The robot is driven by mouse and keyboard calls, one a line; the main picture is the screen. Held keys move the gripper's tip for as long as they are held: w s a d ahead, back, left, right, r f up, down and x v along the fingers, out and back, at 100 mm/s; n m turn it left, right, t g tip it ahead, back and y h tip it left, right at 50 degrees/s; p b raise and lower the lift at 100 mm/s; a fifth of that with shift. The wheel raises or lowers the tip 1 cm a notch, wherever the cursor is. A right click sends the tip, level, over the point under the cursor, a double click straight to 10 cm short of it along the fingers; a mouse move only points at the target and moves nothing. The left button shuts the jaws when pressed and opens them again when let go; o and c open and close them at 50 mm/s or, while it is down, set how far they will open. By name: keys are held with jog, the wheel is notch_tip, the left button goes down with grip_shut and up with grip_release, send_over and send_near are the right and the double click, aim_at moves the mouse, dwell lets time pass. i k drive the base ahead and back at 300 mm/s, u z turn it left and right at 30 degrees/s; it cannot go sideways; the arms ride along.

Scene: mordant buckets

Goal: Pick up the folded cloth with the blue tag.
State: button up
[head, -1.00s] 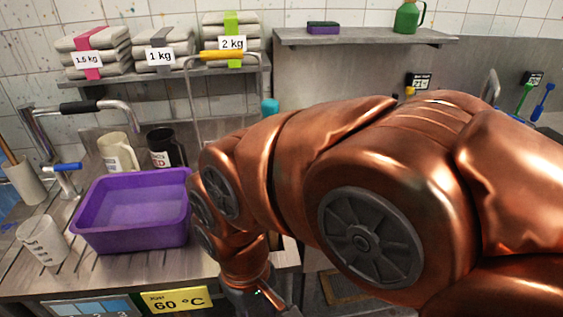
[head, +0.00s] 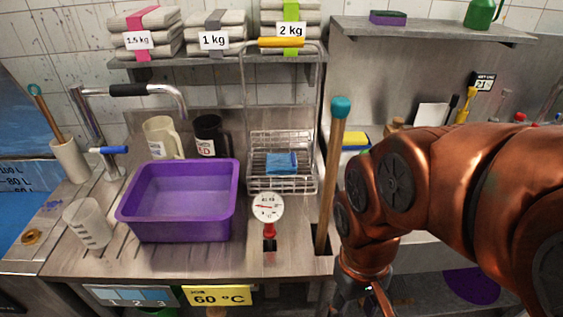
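I see no folded cloth with a clearly blue tag. Folded light-grey cloth stacks lie on the upper left shelf: one with a pink band (head: 145,32) and a 1.5 kg label, one with a grey band (head: 214,34) and a 1 kg label, one with a green band (head: 290,17) and a 2 kg label. A small blue folded item (head: 281,163) lies in a wire rack (head: 308,185); I cannot tell if it is cloth. My gripper (head: 366,300) hangs low at the bottom edge, right of the counter, partly cut off; its fingers' opening is unclear.
A purple tub (head: 178,231) stands on the counter (head: 150,262) with a white measuring cup (head: 88,222) beside it. A dial gauge (head: 268,207) and a tall wooden stick (head: 329,190) stand right of the tub. A tap (head: 115,150) rises at left. My copper arm covers the right side.

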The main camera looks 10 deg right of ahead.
aim_at(286, 164)
jog(key=u, duration=2.7)
jog(key=k, duration=0.85)
jog(key=z, duration=0.95)
jog(key=i, duration=0.5)
jog(key=z, duration=0.05)
